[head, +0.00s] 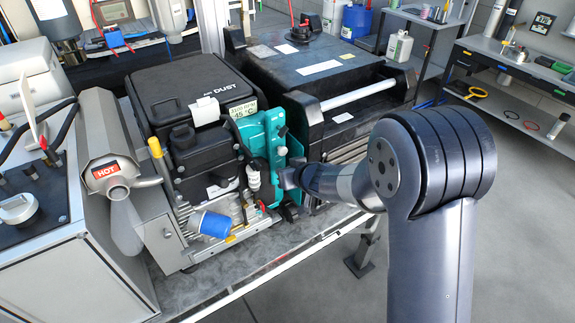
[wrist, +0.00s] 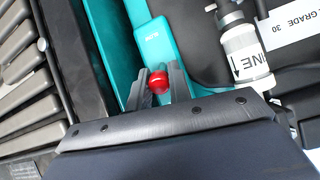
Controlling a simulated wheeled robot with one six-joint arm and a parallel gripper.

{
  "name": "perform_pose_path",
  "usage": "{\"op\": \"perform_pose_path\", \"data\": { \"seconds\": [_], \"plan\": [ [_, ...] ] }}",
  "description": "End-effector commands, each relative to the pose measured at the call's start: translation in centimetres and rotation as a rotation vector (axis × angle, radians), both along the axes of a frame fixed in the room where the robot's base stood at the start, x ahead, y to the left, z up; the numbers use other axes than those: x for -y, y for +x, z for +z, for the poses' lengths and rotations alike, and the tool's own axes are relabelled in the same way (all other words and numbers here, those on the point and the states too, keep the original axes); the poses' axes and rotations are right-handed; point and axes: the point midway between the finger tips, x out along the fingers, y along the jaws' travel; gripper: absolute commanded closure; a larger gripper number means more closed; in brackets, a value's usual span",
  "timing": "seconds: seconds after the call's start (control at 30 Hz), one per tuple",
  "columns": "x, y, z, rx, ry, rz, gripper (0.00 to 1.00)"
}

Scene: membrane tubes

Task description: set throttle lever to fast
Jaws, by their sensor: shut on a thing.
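In the wrist view a red ball knob (wrist: 158,82), which looks like the end of the throttle lever, sits between the two dark fingers of my gripper (wrist: 160,88). The fingers are shut on it. The lever's stem is hidden. A teal panel (wrist: 153,45) with small, unreadable white lettering lies just beyond the knob. In the head view my gripper (head: 287,178) reaches in from the right to the teal housing (head: 254,140) on the engine's right side. The knob is hidden there by the gripper.
A silver muffler marked HOT (head: 106,172) and a blue filter (head: 214,225) are on the engine's left and front. A black unit (head: 300,75) stands close behind. Floor at right is open.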

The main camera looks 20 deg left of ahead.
Motion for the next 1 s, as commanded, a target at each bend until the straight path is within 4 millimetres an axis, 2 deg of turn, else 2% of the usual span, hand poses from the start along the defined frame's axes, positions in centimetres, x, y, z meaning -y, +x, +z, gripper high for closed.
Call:
{"op": "perform_pose_path", "data": {
  "seconds": [0.6, 0.63, 0.87, 1.0],
  "plan": [
    [-0.02, -0.01, -0.06, -0.015, -0.017, 0.001, 1.00],
    [-0.02, 0.00, -0.05, -0.015, -0.017, 0.001, 0.79],
    [-0.03, 0.02, 0.00, -0.014, -0.016, 0.000, 0.60],
    [-0.03, 0.03, 0.03, -0.013, -0.015, 0.000, 0.59]
  ]
}}
